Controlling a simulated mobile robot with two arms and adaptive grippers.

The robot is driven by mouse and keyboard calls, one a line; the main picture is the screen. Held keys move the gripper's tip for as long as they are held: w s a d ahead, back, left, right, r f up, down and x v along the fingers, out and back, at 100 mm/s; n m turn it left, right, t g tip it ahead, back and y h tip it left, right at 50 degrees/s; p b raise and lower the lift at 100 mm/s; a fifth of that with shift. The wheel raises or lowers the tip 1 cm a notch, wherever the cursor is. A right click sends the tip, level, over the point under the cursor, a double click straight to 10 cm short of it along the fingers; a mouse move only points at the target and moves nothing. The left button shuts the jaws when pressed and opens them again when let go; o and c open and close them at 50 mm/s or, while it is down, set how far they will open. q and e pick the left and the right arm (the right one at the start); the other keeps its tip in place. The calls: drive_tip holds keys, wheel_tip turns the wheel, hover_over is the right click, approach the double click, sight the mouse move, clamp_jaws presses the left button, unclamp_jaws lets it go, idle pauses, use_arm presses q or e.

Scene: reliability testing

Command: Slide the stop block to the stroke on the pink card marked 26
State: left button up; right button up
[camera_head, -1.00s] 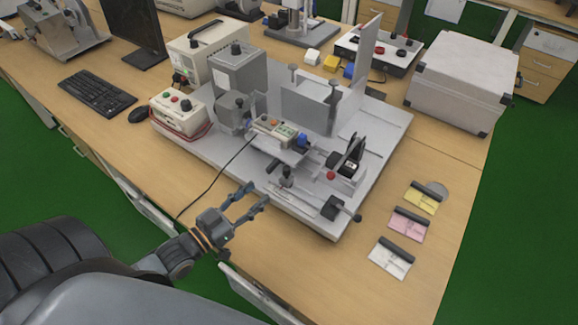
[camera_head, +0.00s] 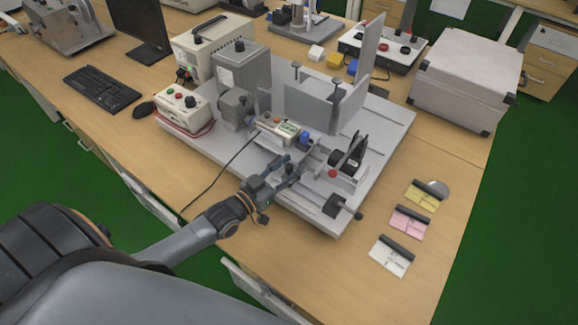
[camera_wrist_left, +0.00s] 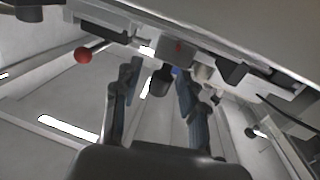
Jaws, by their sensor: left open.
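My left gripper (camera_head: 288,168) is open over the front of the grey test rig. In the left wrist view its two fingers (camera_wrist_left: 159,82) stand on either side of a small dark knob (camera_wrist_left: 160,81), with visible gaps. This knob appears to belong to the stop block; in the head view the gripper largely hides that spot. I cannot tell whether either finger touches it. The pink card (camera_head: 407,222) lies on the table at the right, between a yellow card (camera_head: 419,200) and a white card (camera_head: 387,262). Its marks are too small to read. My right gripper is not in view.
The rig's pale base plate (camera_head: 318,223) carries a dark block with a side knob (camera_head: 335,207) at its front corner and a red ball knob (camera_head: 332,173). A black cable (camera_head: 213,179) runs off its front edge. A large grey case (camera_head: 463,82) stands at the back right.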

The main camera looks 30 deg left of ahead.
use_arm(q)
clamp_jaws()
drive_tip(key=shift+a, duration=0.1)
drive_tip(key=shift+w, duration=0.1)
unclamp_jaws()
drive_tip(key=shift+s+a, duration=0.1)
drive_tip(key=shift+s, duration=0.1)
